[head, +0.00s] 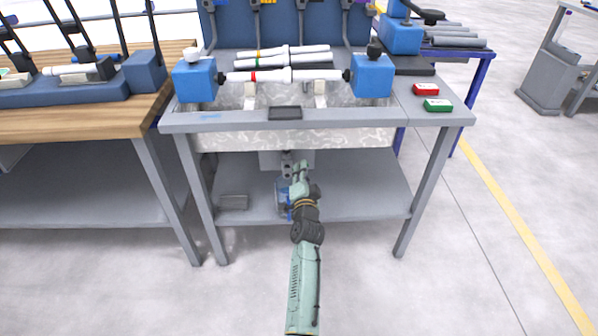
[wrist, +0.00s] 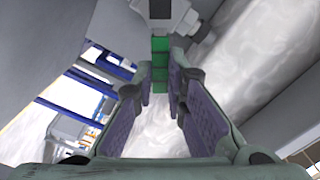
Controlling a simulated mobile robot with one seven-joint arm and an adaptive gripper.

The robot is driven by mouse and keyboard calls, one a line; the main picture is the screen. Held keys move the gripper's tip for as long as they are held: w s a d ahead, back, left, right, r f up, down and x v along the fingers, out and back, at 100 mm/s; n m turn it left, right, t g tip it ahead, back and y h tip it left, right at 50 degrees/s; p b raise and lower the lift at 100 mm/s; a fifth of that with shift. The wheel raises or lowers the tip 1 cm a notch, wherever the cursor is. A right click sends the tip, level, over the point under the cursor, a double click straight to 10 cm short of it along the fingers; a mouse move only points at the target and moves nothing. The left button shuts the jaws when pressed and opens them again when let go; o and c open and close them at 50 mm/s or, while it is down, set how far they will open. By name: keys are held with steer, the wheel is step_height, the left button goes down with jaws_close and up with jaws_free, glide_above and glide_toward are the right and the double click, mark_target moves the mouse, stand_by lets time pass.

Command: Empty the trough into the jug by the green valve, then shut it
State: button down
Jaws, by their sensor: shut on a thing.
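The trough (head: 300,138) is a pale, marbled basin hung under the grey bench top. A grey fitting below it carries the green valve handle (wrist: 160,52), a green bar seen in the wrist view. My gripper (head: 299,170) reaches under the trough. In the wrist view its purple-padded fingers (wrist: 160,88) stand on either side of the green handle and are shut on it. A bluish jug (head: 282,197) stands on the lower shelf below the fitting, partly hidden by my arm. The level in the trough and in the jug cannot be told.
A grey block (head: 233,202) lies on the lower shelf (head: 365,190) left of the jug. Bench legs stand at both sides. Above, a white pipe (head: 310,75) sits between two blue blocks. Red (head: 426,89) and green (head: 438,105) boxes lie at right. The floor in front is clear.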

steer(key=shift+d+f+m+b, duration=0.15)
steer(key=shift+f+m, duration=0.35)
steer(key=shift+m, duration=0.55)
steer(key=shift+d+f+m+b, duration=0.15)
steer(key=shift+f+m, duration=0.35)
steer(key=shift+m, duration=0.6)
steer(key=shift+d+f+m+b, duration=0.15)
steer(key=shift+f+m, duration=0.35)
steer(key=shift+m, duration=0.55)
steer(key=c, duration=1.6)
jaws_free()
steer(key=shift+c, duration=0.2)
steer(key=shift+o, duration=0.2)
steer(key=shift+s, duration=0.1)
steer(key=s, duration=1.2)
steer(key=shift+w, duration=0.1)
